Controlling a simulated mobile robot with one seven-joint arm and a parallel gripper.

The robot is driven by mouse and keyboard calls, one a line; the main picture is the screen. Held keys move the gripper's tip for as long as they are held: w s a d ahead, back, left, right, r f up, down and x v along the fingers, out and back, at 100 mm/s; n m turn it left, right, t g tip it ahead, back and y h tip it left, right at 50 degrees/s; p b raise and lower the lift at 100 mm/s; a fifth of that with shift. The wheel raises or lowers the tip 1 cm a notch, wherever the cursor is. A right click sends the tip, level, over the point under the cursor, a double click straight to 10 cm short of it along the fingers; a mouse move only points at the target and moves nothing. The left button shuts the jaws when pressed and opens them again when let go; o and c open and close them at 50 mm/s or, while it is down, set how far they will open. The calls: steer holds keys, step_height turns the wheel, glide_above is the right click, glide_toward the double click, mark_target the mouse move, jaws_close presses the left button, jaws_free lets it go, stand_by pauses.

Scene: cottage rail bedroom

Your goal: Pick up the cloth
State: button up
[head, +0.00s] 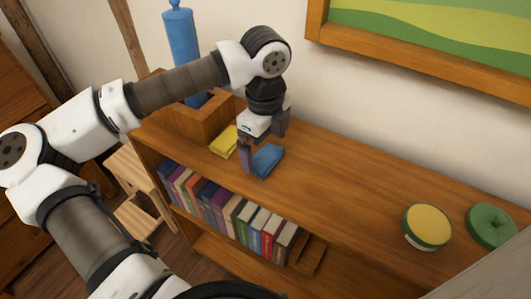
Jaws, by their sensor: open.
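A small blue folded piece (267,161), which looks like a cloth, lies on the wooden shelf top (330,187). A yellow folded piece (224,141), also cloth-like, lies to its left; I cannot tell which is the task's cloth. My gripper (264,149) points down at the blue piece with its jaws open. One finger shows at the blue piece's left edge and the other at its back right. I cannot tell whether they touch it. The arm's end hides part of the shelf behind.
A wooden box (207,121) holding a blue bottle-like object (182,45) stands behind left. A yellow-topped green tin (427,226) and green lid (491,227) lie right. The shelf top's middle is clear. A picture frame (420,52) hangs above.

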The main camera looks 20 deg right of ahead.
mark_target(265, 154)
steer(key=shift+f, duration=1.45)
steer(key=shift+c, duration=0.4)
steer(key=c, duration=0.9)
step_height(265, 154, up, 10)
steer(key=shift+r+b, duration=0.1)
steer(key=shift+b, duration=1)
steer(key=o, duration=0.4)
steer(key=c, duration=0.3)
